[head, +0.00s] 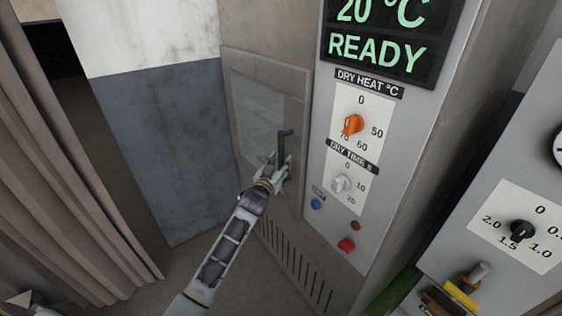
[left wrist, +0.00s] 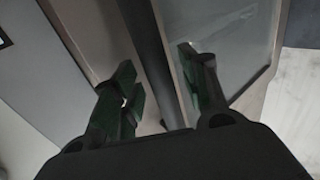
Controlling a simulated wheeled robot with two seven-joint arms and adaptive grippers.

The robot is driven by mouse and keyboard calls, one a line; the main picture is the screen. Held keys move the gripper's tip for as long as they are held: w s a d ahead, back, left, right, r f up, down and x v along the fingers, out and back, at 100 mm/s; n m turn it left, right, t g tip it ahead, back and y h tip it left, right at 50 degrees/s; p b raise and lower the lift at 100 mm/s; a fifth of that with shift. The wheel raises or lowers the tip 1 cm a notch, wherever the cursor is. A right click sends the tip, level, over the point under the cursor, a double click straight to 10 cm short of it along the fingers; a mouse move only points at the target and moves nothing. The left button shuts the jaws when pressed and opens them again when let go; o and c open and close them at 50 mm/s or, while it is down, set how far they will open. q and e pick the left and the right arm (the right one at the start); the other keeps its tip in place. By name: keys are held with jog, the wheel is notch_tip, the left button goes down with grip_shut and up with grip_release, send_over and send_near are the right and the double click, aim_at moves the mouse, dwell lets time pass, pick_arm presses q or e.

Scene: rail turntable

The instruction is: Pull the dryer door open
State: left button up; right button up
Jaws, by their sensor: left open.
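The dryer door (head: 298,187) is a grey-beige panel with a glass window (head: 257,105) and looks shut in the dryer's front. Its dark upright bar handle (head: 282,145) is on the door's right side. My left gripper (head: 275,170) is at the lower part of the handle, hiding its lower end. In the left wrist view the open green-dark fingers (left wrist: 157,68) stand on either side of the dark handle bar (left wrist: 148,45), with gaps visible. The window (left wrist: 235,45) shows to the right there. My right gripper is not in view.
The dryer's control panel (head: 318,235), right of the door, has an orange knob (head: 353,124), a white knob (head: 342,183), a blue button (head: 316,204) and a red button (head: 346,244). The display (head: 385,40) reads 20 °C READY. A curtain (head: 60,150) hangs left.

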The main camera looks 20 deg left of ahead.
pick_arm(q)
jog(key=shift+w+d, duration=0.1)
jog(key=shift+w, duration=0.5)
grip_shut()
